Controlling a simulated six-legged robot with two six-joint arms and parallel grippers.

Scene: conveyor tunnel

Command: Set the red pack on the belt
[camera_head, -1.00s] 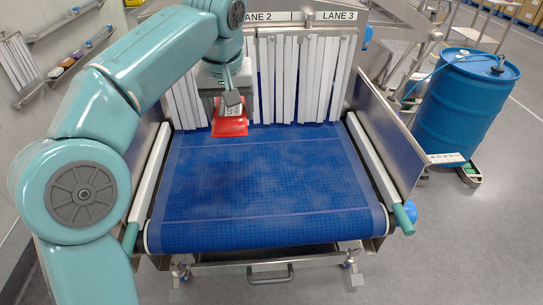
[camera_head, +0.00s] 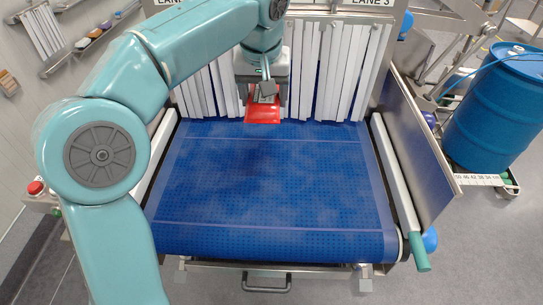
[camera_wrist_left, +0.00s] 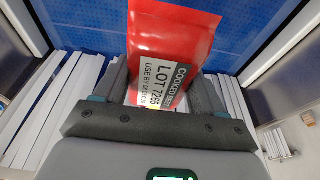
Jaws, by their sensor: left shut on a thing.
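The red pack (camera_head: 263,111) is at the far end of the blue belt (camera_head: 270,190), in front of the white strip curtain. My left gripper (camera_head: 264,90) is shut on the pack from the curtain side. In the left wrist view the pack (camera_wrist_left: 172,40) shows red with a white label reading "COOKED BEEF" and a lot number, and it sits between the fingers of the gripper (camera_wrist_left: 160,88). The blue belt shows beyond it. I cannot tell whether the pack touches the belt. My right gripper is not in view.
White curtain strips (camera_head: 330,70) hang across the tunnel mouth behind the pack. Metal side guards and rails (camera_head: 400,185) border the belt. A blue drum (camera_head: 495,110) stands to the right. The belt's middle and near part are bare.

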